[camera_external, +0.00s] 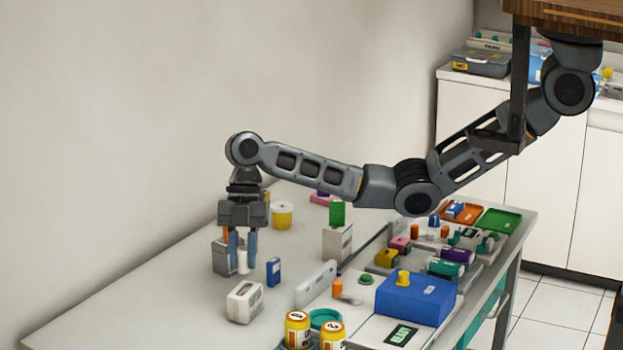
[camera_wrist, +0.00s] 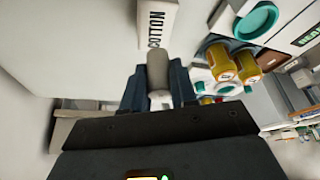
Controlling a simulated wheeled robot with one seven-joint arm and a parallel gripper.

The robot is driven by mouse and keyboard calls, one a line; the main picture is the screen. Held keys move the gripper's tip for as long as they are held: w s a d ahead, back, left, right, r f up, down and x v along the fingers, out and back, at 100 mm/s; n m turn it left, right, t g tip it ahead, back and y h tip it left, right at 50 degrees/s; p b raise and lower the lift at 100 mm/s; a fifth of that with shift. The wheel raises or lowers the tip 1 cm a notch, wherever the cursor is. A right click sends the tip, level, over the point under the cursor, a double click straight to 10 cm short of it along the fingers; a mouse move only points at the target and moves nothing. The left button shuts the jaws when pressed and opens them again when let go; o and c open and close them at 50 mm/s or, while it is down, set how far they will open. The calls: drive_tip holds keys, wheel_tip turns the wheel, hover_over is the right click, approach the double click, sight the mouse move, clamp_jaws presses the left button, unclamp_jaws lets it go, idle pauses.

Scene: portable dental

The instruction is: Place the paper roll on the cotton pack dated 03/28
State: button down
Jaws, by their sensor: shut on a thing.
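My gripper (camera_external: 242,258) points down over the left part of the table. Its fingers are shut on the paper roll, a pale upright cylinder (camera_external: 242,263). In the wrist view the roll (camera_wrist: 158,72) sticks out between the fingertips (camera_wrist: 160,92). A white pack (camera_external: 245,302) stands on the table in front of the gripper. In the wrist view a pack lettered COTTON (camera_wrist: 156,20) lies just beyond the roll, apparently the same one. A greyish box (camera_external: 221,256) stands just left of the fingers. I cannot read a date on any pack.
A small blue box (camera_external: 273,271) stands right of the gripper. A white box (camera_external: 338,243) with a green block and a yellow tub (camera_external: 282,215) stand behind. Amber jars (camera_external: 297,330) and a blue case (camera_external: 415,298) crowd the front right. The table's left front is clear.

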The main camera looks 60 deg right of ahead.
sight(243, 272)
drive_tip(key=shift+f+p, duration=0.3)
drive_tip(key=shift+f, duration=1.7)
drive_tip(key=shift+f, duration=0.1)
drive_tip(key=c, duration=0.9)
unclamp_jaws()
drive_tip(key=shift+o, duration=0.2)
drive_tip(key=b+v, duration=0.1)
drive_tip(key=v, duration=1.1)
